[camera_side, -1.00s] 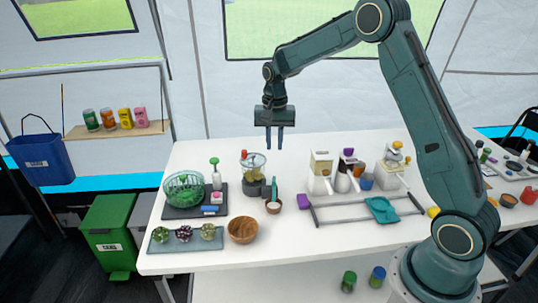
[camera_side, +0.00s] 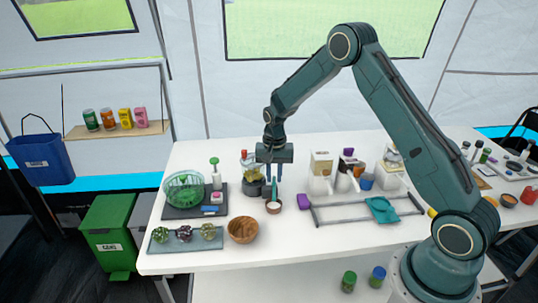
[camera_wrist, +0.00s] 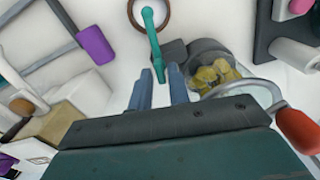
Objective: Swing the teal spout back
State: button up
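The teal spout (camera_wrist: 153,40) is a thin bar that runs from the grey base (camera_wrist: 180,52) of a clear jar of yellow pieces (camera_wrist: 213,72) to above a small brown bowl (camera_wrist: 131,14). In the side view the spout (camera_side: 275,187) stands just right of the jar (camera_side: 251,171), behind the bowl (camera_side: 273,207). My gripper (camera_wrist: 160,72) is open, pointing down. Its two fingers lie on either side of the spout's near end in the wrist view, with nothing visibly held. In the side view my gripper (camera_side: 274,178) is at the spout; contact cannot be told.
A red-ended handle (camera_wrist: 297,128) sticks out close to my gripper's right. A purple block (camera_side: 304,201) and a grey rail frame (camera_side: 330,222) lie to the right. A green bowl (camera_side: 184,188) and a wooden bowl (camera_side: 242,230) are to the left. White dispensers (camera_side: 320,180) stand at the right.

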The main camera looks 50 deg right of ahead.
jog(key=shift+f, duration=0.1)
grip_shut()
